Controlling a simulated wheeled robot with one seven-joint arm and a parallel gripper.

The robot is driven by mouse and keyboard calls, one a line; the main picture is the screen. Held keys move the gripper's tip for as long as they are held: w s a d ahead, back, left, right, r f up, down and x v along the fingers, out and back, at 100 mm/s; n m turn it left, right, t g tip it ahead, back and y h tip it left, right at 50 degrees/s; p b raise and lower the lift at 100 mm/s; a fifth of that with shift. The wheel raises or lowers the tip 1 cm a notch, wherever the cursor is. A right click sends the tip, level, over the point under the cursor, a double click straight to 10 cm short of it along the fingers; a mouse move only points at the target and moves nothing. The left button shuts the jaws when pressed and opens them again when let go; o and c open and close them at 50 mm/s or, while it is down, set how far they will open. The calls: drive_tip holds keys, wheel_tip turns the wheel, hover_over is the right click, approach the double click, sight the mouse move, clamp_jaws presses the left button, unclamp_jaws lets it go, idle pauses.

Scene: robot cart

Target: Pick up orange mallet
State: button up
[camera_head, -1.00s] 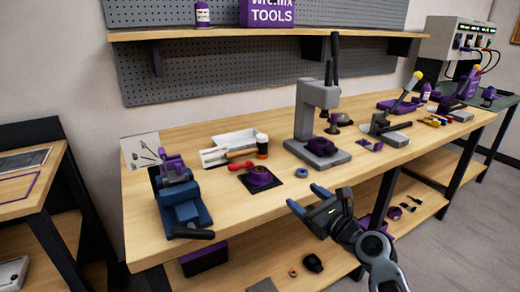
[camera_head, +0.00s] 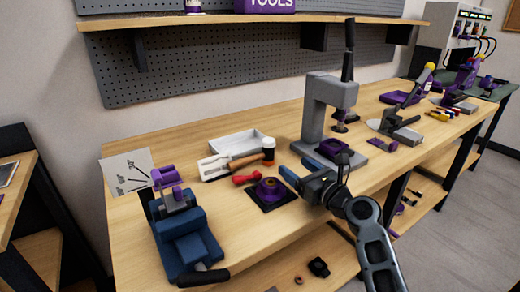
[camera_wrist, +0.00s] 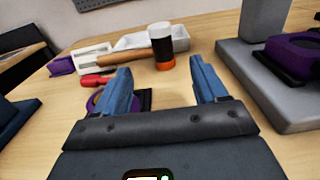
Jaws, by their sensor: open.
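The orange mallet lies on the wooden workbench, its brown handle (camera_head: 246,162) pointing left and its head (camera_head: 268,150) to the right. My gripper (camera_head: 297,170) is open and empty, with two blue fingers, above the bench on the near side of the mallet. The wrist view shows my fingers (camera_wrist: 160,84) apart, with clear space between them and the mallet.
A grey press (camera_head: 325,100) stands close on the right. A purple part on a black pad (camera_head: 270,207) and a red-handled tool (camera_head: 246,179) lie near the mallet. A white tray (camera_head: 232,145) is behind it. A blue vise (camera_head: 187,240) stands at left.

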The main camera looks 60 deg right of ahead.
sight(272, 148)
drive_tip(key=p+x, duration=0.1)
drive_tip(key=x, duration=1.1)
drive_tip(key=shift+w+d+r, duration=0.15)
drive_tip(key=shift+d, duration=0.05)
drive_tip(key=shift+r, duration=0.1)
clamp_jaws()
idle(0.3)
